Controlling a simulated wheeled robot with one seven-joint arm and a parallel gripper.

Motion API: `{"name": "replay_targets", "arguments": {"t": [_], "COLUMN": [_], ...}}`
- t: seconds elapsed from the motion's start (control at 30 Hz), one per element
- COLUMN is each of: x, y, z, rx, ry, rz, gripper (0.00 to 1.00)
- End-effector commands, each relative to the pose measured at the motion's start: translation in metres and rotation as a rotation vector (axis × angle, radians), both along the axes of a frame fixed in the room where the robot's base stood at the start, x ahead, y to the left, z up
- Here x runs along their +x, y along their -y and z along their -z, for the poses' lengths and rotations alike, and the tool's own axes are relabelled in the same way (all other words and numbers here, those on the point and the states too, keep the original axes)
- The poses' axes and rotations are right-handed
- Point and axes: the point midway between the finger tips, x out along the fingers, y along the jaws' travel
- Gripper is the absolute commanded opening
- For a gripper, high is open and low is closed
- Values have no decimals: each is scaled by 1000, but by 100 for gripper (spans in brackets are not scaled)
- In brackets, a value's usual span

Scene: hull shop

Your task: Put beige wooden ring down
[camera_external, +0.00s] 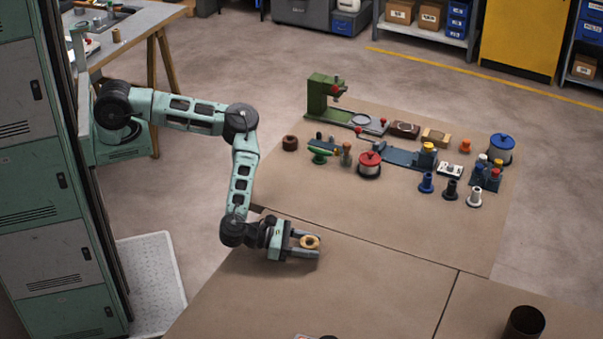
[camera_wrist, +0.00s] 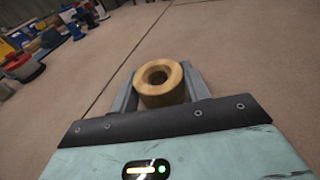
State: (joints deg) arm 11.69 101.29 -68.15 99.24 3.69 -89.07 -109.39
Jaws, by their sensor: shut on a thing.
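The beige wooden ring (camera_external: 310,242) is between the fingers of my gripper (camera_external: 305,245), low over the brown table (camera_external: 360,290). The ring also shows in the wrist view (camera_wrist: 160,84), upper face and hole towards the camera, with a grey finger on each side. My gripper is shut on the ring. I cannot tell whether the ring touches the table top.
Clear table lies around my gripper and to its right. Behind it stand a green press (camera_external: 322,95), a red-topped spool (camera_external: 369,164), a blue-topped spool (camera_external: 501,148) and several small parts. A dark cylinder (camera_external: 525,324) stands at the front right. Seams cross the table.

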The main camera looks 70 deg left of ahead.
Motion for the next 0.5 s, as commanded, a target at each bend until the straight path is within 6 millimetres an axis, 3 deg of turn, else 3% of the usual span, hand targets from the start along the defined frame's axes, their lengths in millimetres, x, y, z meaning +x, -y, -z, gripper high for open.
{"name": "replay_targets", "arguments": {"t": [0.5], "x": [0], "y": [0], "z": [15], "rx": [2], "ry": [-2], "rz": [0], "gripper": [23]}}
